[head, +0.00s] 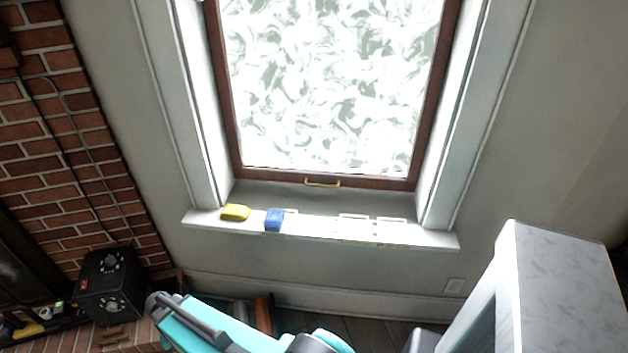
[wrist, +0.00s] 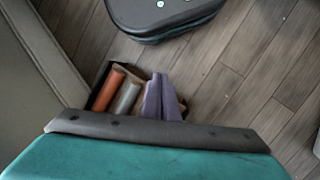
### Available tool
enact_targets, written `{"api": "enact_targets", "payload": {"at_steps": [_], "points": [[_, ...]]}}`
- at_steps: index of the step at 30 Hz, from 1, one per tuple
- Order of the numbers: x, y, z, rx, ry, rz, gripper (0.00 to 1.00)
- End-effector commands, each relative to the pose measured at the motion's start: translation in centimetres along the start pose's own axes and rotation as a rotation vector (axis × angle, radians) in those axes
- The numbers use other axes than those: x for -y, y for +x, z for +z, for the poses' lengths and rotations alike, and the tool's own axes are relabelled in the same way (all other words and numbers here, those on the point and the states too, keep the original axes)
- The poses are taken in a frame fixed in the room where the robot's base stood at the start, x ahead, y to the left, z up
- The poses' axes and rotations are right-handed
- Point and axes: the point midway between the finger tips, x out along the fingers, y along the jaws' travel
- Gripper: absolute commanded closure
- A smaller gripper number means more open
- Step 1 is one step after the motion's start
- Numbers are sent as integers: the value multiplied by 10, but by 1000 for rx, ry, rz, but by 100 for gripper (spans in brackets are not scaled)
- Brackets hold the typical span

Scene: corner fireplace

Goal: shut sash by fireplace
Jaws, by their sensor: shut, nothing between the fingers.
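The window sash (head: 316,182) has a dark red-brown frame and frosted glass, with its top cut off in the head view. A small brass handle (head: 322,184) sits on its bottom rail. A grey band lies between this rail and the pale sill (head: 320,223); I cannot tell if it is an open gap. My teal and dark grey arm is low in the head view, well below the sill. In the wrist view, my gripper (wrist: 162,98) shows two purple-grey fingers shut together and empty, pointing over the floor. Neither the sash nor its handle shows there.
A yellow block (head: 235,212) and a blue block (head: 274,220) lie on the sill, with pale outlined shapes to their right. A black box with dials (head: 112,286) stands by the brick fireplace (head: 75,150). A grey-white cabinet (head: 560,290) fills the lower right. Wooden floor (wrist: 225,65) lies below.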

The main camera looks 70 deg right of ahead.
Motion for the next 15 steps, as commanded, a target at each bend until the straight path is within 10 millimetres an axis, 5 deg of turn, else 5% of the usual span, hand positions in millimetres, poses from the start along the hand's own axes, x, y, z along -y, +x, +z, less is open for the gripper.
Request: {"api": "enact_targets", "payload": {"at_steps": [6, 15], "points": [[-44, -46, -70, -65, 232, -24, 100], [-127, -117, -141, -146, 552, -55, 100]]}}
